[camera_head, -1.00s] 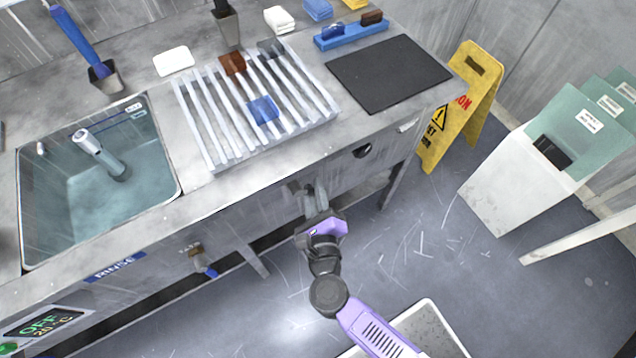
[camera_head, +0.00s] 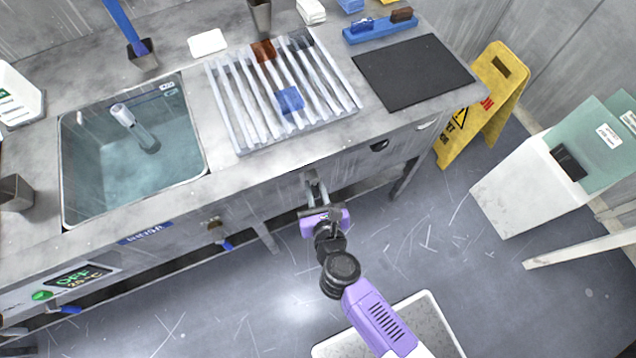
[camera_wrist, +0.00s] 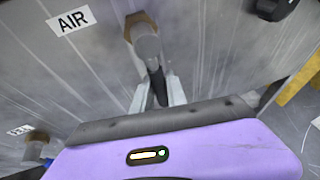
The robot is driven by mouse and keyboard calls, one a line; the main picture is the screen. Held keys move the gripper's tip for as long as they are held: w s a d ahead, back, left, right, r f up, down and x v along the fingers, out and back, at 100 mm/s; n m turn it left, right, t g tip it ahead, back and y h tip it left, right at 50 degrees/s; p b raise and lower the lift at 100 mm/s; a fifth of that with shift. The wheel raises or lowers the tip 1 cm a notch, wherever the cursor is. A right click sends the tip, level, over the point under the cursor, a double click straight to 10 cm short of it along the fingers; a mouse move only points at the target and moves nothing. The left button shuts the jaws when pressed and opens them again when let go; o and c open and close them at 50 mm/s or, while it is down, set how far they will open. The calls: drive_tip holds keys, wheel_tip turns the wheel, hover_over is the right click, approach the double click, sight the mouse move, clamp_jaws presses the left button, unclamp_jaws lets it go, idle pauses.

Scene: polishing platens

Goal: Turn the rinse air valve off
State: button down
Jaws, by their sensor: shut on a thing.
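The rinse air valve is on the front panel under the counter, beside a white AIR label (camera_wrist: 72,18) in the wrist view. Its brass-coloured body and round grey stem (camera_wrist: 147,46) show there, with a dark handle (camera_wrist: 157,88) pointing down from it. My gripper (camera_wrist: 157,96) is shut on this handle, with one finger on either side of it. In the head view my gripper (camera_head: 314,186) is at the panel below the drying rack, and it hides most of the valve.
The sink (camera_head: 185,125) and slatted rack (camera_head: 240,148) are above. A yellow floor sign (camera_head: 507,85) and white bin (camera_head: 520,185) stand right. A pale tray (camera_head: 432,312) is on the floor.

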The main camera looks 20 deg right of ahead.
drive_tip(key=shift+a, duration=0.2)
idle(0.4)
drive_tip(key=c, duration=1.3)
unclamp_jaws()
drive_tip(key=v, duration=0.7)
drive_tip(key=shift+s+r, duration=0.1)
drive_tip(key=shift+s, duration=0.3)
